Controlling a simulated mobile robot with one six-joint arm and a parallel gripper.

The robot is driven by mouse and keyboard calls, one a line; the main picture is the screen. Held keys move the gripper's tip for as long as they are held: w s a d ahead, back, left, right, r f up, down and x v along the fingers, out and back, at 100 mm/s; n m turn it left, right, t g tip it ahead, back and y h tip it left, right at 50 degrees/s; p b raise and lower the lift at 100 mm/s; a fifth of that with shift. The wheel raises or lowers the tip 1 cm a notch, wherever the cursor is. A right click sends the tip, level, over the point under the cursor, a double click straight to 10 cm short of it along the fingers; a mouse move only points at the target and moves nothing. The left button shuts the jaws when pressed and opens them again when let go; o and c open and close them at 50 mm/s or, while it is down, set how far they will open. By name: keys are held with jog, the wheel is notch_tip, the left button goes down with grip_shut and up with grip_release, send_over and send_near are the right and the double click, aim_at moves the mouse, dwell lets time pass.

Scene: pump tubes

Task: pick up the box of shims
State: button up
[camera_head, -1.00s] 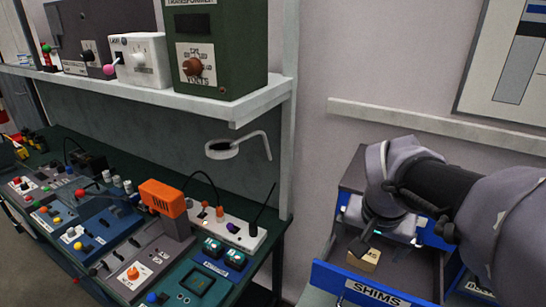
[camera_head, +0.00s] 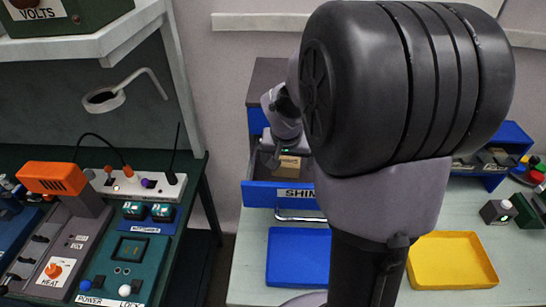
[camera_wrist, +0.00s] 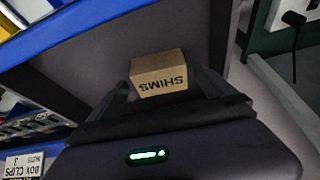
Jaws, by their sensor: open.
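The box of shims (camera_head: 288,165) is a small tan cardboard box in the open drawer with a blue front marked SHIMS (camera_head: 258,194). In the wrist view the box (camera_wrist: 159,70) shows its printed SHIMS face, upside down, between my gripper's two dark fingers (camera_wrist: 165,88). My gripper is open, with a finger on each side of the box. I cannot tell whether the fingers touch it. In the head view my arm hides part of the drawer and much of my gripper.
A blue tray (camera_head: 297,258) and a yellow tray (camera_head: 450,262) lie on the pale bench in front of the drawer. A dark green bench with control boxes (camera_head: 130,262) stands to the left. A blue parts bin (camera_head: 510,135) is at the right.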

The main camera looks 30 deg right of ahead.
jog(key=shift+w+d+f, duration=0.15)
jog(key=shift+w+f, duration=0.15)
jog(key=shift+f, duration=0.25)
jog(key=shift+s, duration=0.1)
jog(key=shift+c, duration=0.8)
jog(key=c, duration=1.3)
jog(key=shift+c, duration=0.2)
jog(key=shift+r, duration=0.2)
